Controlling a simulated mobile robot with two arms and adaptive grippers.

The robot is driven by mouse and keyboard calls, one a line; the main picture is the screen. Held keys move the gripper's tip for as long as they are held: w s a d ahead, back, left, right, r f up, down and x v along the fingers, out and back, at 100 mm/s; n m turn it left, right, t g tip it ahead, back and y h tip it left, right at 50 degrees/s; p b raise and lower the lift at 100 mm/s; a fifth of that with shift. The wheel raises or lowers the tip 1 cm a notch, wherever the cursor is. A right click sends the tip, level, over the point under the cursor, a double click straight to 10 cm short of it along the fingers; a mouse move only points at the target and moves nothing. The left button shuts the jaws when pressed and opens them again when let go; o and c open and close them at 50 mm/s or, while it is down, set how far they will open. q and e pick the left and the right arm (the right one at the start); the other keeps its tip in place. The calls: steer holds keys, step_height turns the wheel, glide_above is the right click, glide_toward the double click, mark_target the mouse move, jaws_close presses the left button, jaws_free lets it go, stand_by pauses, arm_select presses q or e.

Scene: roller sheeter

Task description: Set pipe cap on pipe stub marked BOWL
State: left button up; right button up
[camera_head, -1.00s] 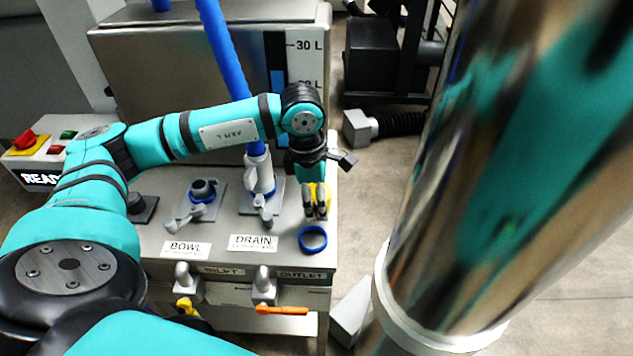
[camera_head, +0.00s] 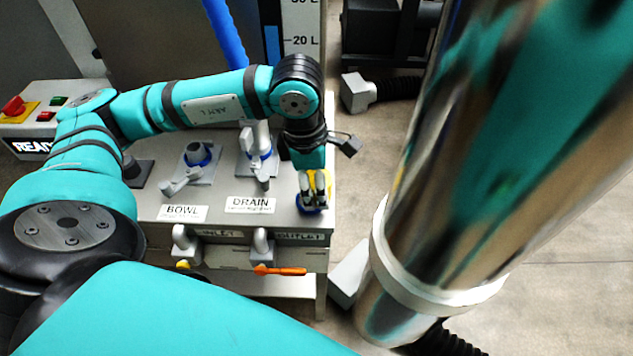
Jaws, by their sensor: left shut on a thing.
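My left gripper (camera_head: 314,192) points down near the right front corner of the steel bench top. It is shut on a small yellow thing (camera_head: 318,183), which appears to be the pipe cap; the fingers partly hide it. A blue ring (camera_head: 312,209) shows directly under and around the fingertips; I cannot tell whether the cap touches it. The pipe stub behind the BOWL label (camera_head: 184,213) is a short grey stub (camera_head: 196,152) with a blue collar and a lever at its front. It stands left of the gripper, uncovered. My right gripper is out of view.
The DRAIN pipe (camera_head: 258,140), beside the DRAIN label (camera_head: 250,205), stands between the BOWL stub and my left gripper. Grey elbows (camera_head: 183,240) and an orange lever (camera_head: 280,270) are on the bench front. A control box (camera_head: 30,125) stands left. A shiny column fills the right.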

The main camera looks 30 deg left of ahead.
arm_select(q)
steer(key=shift+r, duration=0.6)
